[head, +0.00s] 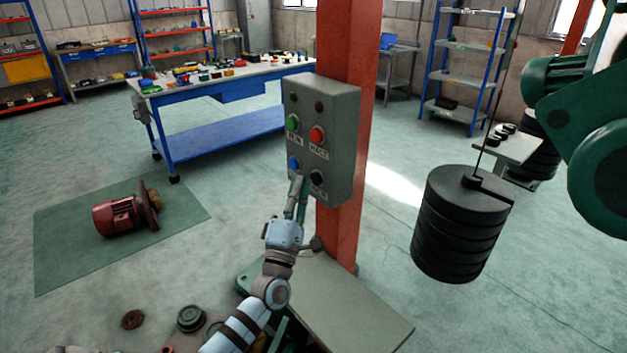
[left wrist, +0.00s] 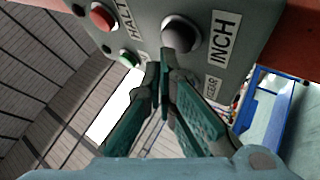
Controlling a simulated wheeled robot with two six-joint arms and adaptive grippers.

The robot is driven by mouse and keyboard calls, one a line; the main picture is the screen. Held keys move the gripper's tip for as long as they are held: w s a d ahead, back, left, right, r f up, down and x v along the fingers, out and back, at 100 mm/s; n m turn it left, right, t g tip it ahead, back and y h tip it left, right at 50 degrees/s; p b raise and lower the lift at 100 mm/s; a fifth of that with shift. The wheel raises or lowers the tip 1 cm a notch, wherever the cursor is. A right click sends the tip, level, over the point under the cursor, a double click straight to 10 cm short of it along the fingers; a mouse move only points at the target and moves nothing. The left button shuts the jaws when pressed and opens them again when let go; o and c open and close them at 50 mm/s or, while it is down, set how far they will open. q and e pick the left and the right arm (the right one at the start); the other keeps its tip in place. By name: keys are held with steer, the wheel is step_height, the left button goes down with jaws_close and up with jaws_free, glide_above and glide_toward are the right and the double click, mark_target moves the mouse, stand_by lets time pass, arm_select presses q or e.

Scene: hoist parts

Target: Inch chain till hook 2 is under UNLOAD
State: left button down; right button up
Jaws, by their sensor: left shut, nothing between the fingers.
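A grey control box (head: 346,140) is fixed to an orange-red post, with a green button (head: 292,122), a red HALT button (head: 317,134), a blue button (head: 293,163) and a black button (head: 317,178). In the left wrist view the black button (left wrist: 180,33) stands beside the INCH label (left wrist: 223,38). My left gripper (head: 298,182) is shut and empty at the lower part of the box, its tips close to the blue and black buttons; I cannot tell whether they touch. It also shows in the left wrist view (left wrist: 162,78). Hook 2 and an UNLOAD sign are not visible.
A stack of black weights (head: 463,225) hangs at the right, near green machinery (head: 600,150). A red motor (head: 120,214) lies on a green mat (head: 60,245) at left. A blue workbench (head: 220,137) stands behind the box. Loose round parts (head: 190,318) lie at the bottom.

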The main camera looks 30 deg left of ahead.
arm_select(q)
steer(key=shift+w+d, duration=0.15)
steer(key=shift+w, duration=0.4)
stand_by(0.6)
steer(key=shift+s, duration=0.15)
stand_by(2.6)
steer(key=shift+s+a, duration=0.25)
steer(key=shift+s, duration=0.4)
steer(key=s+p, duration=0.1)
steer(key=s, duration=0.1)
steer(key=s+a+p, duration=0.1)
steer(key=s, duration=0.1)
steer(key=shift+s+a, duration=0.2)
steer(key=shift+s, duration=0.2)
stand_by(0.7)
